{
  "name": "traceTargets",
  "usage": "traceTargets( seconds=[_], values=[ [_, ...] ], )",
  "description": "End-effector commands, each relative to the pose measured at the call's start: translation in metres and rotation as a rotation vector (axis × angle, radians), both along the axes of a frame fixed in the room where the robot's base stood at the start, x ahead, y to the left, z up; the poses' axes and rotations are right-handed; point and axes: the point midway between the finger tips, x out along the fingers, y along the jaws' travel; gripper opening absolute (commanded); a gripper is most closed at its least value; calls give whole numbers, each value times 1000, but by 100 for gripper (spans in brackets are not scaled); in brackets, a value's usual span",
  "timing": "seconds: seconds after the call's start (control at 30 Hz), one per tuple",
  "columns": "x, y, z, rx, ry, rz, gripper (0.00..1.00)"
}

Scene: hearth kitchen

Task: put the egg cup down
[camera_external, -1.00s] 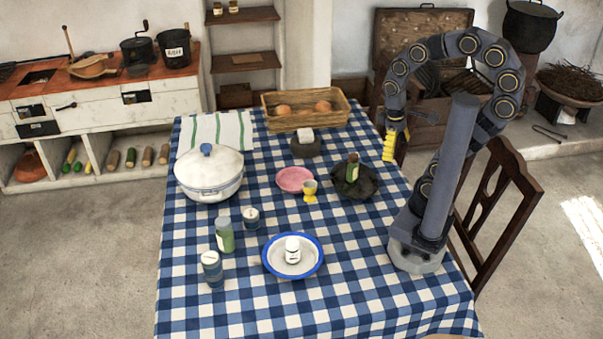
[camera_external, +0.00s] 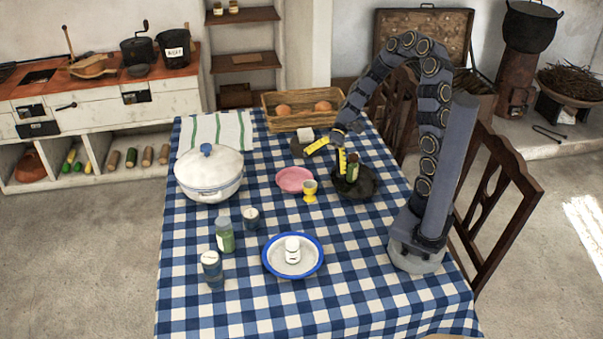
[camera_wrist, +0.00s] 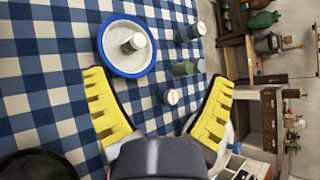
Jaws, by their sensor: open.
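The egg cup (camera_external: 310,191), yellow with a pale top, stands upright on the checked tablecloth (camera_external: 365,250), just right of the pink plate (camera_external: 290,181). My gripper (camera_external: 324,162) is open and empty, above the table behind the egg cup and apart from it. I cannot make out the egg cup in the wrist view.
A dark dish (camera_external: 366,187) with a bottle (camera_external: 352,166) stands close right of my gripper. The tablecloth's front right is clear.

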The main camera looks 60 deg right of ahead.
Motion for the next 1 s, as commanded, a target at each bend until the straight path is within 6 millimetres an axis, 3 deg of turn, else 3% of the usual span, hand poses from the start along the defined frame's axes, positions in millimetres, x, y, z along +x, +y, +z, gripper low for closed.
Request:
traceTargets(
  seconds=[0.1,0.3,0.43,0.6,0.73,1.0],
  values=[
    [35,-19,-25,128,105,-235,83],
    [75,-73,-86,287,295,-645,83],
    [83,-111,-132,354,419,-888,83],
    [76,-141,-174,401,533,-1084,83],
    [75,-147,-187,409,565,-1137,83],
    [89,-133,-196,409,568,-1140,83]
  ],
)
